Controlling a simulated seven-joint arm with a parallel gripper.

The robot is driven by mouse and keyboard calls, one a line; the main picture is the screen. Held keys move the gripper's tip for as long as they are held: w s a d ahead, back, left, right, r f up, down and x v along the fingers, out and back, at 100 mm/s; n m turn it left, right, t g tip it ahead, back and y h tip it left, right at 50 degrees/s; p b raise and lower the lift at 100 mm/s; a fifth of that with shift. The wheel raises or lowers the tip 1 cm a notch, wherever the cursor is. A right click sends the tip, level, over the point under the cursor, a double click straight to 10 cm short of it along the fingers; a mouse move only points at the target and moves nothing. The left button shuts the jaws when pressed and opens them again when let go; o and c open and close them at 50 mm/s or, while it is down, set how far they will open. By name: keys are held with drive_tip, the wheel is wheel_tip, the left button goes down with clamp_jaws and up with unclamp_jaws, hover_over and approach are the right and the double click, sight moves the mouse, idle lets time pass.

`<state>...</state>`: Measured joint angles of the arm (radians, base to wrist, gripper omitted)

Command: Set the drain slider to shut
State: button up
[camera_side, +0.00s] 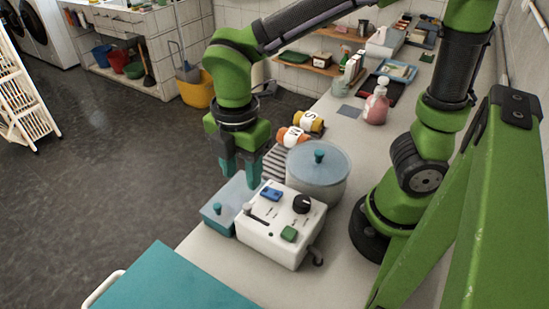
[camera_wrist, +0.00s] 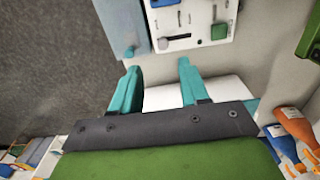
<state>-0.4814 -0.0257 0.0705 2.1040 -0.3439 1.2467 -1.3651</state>
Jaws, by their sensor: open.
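The white control box (camera_side: 268,240) stands on the counter and also shows at the top of the wrist view (camera_wrist: 197,42). Its drain slider (camera_side: 247,208) is a small grey knob at the left end of a dark slot, near the box's left edge. In the wrist view the slider (camera_wrist: 163,43) shows at one end of its slot. The panel also carries a blue rocker (camera_side: 271,194), a black dial (camera_side: 301,203) and a green button (camera_side: 289,233). The labels are too small to read. My gripper (camera_side: 240,176) is open and empty, above and behind the box, apart from the slider.
A teal lidded box (camera_side: 231,194) stands against the control box's left side. A lidded pot (camera_side: 318,178) stands close behind it. A teal surface (camera_side: 170,283) is at the front.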

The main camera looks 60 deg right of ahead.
wheel_tip(320, 180, up, 8)
drive_tip(key=shift+r, duration=0.25)
drive_tip(key=s+d+m+t+y, duration=0.1)
drive_tip(key=d+m+t, duration=0.2)
drive_tip(key=d+m, duration=0.3)
drive_tip(key=s+d+f+m+t+y, duration=0.1)
drive_tip(key=d+m+t, duration=0.3)
drive_tip(key=m, duration=1.2)
drive_tip(key=d, duration=0.2)
drive_tip(key=shift+s+d, duration=0.2)
drive_tip(key=shift+d, duration=0.2)
